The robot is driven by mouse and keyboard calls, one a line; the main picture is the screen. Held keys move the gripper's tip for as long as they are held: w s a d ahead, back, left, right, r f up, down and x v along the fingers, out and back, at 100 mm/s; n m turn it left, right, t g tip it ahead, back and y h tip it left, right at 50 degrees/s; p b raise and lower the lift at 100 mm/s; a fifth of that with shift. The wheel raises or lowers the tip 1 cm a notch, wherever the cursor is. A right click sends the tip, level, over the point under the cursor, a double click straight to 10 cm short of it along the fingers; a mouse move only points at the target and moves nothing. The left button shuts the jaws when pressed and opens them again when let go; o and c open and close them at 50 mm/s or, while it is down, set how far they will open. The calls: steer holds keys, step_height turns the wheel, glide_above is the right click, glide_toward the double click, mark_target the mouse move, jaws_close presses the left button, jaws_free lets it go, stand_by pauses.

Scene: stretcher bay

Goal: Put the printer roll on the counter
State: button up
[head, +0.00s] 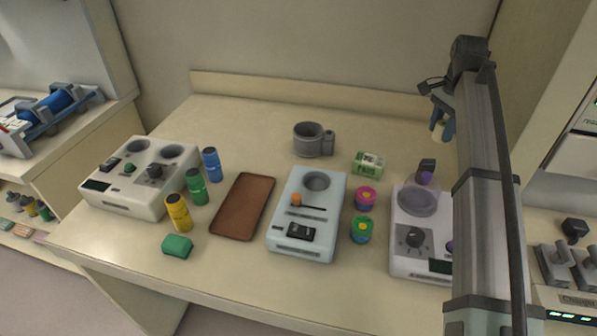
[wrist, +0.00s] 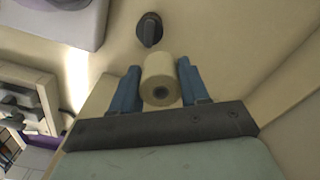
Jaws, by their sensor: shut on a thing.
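The printer roll (wrist: 158,88) is a short cream cylinder with a dark core hole, seen end-on in the wrist view. My gripper (wrist: 158,84) has its two blue fingers shut on the roll's sides. In the head view the roll (head: 437,132) shows small below the blue fingers of my gripper (head: 440,118), at the back right of the counter (head: 250,120). The roll appears held above the counter; its exact height is hard to judge. The counter is a pale cream top with a raised back edge.
A dark knob-like object (head: 427,166) stands near the white device with the purple-tinted dish (head: 418,200). A green-and-white box (head: 368,164), a grey mug (head: 308,140) and a pale blue device (head: 310,190) stand further left. The back strip of counter is mostly clear.

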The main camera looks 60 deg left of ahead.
steer(key=shift+n, duration=0.7)
steer(key=a+f, duration=0.1)
steer(key=a, duration=0.2)
steer(key=a+f, duration=0.1)
steer(key=a, duration=0.3)
steer(key=a+f, duration=0.1)
steer(key=a, duration=0.2)
steer(key=shift+w+a+f, duration=0.1)
steer(key=shift+a, duration=0.15)
steer(key=shift+f, duration=5)
steer(key=shift+f, duration=0.15)
steer(key=o, duration=1)
steer(key=shift+o, duration=0.2)
step_height(320, 180, up, 12)
steer(key=shift+o, duration=0.2)
